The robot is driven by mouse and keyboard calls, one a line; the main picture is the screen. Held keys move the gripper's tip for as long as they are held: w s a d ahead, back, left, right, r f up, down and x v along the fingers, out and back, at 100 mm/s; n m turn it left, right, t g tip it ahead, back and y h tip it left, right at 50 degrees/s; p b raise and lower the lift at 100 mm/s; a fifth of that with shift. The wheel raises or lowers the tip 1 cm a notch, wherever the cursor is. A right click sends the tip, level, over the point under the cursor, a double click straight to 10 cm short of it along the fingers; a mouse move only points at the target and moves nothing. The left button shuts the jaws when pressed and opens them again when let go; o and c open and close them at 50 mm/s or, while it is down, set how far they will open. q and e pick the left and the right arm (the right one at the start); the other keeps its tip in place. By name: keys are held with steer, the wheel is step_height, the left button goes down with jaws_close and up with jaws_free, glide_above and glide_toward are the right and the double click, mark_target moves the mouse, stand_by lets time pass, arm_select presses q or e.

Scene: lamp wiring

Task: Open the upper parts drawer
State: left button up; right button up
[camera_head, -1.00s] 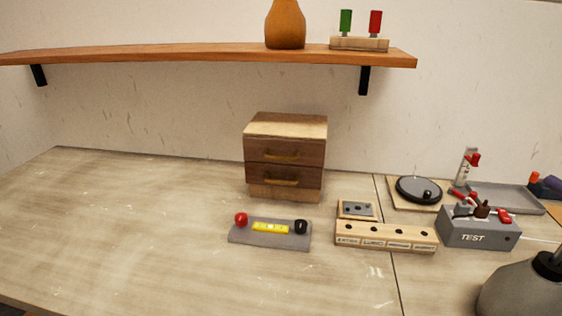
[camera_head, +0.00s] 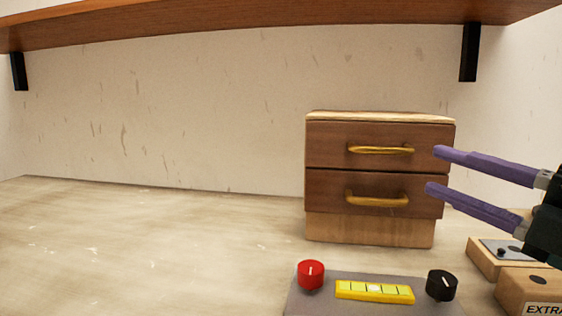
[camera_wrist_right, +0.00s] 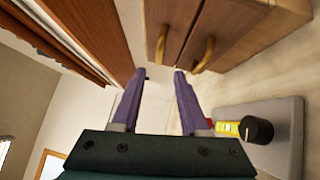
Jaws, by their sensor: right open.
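A small wooden drawer unit (camera_head: 325,228) stands on the table near the wall. Its upper drawer (camera_head: 325,140) and lower drawer (camera_head: 325,185) both look closed, each with a brass bar handle. The upper handle (camera_head: 380,150) also shows in the right wrist view (camera_wrist_right: 161,44); the lower handle (camera_head: 377,198) is there too (camera_wrist_right: 204,55). My right gripper (camera_head: 432,171) comes in from the right, with its purple fingers apart and empty. Its fingertips are in front of the unit's right side, to the right of both handles, apart from them. My left gripper is not in view.
A grey panel (camera_head: 325,297) with a red knob, yellow strip and black knob lies in front of the unit. Wooden blocks (camera_head: 515,285) stand at the lower right, below my right gripper. A wooden shelf (camera_head: 250,28) runs overhead. The table's left side is clear.

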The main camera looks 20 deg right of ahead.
mark_target(386, 152)
steer(key=p+x, duration=0.1)
steer(key=x, duration=0.7)
steer(key=shift+w+r, duration=0.15)
steer(key=shift+w, duration=0.05)
jaws_close()
steer(key=shift+a, duration=0.1)
stand_by(1.1)
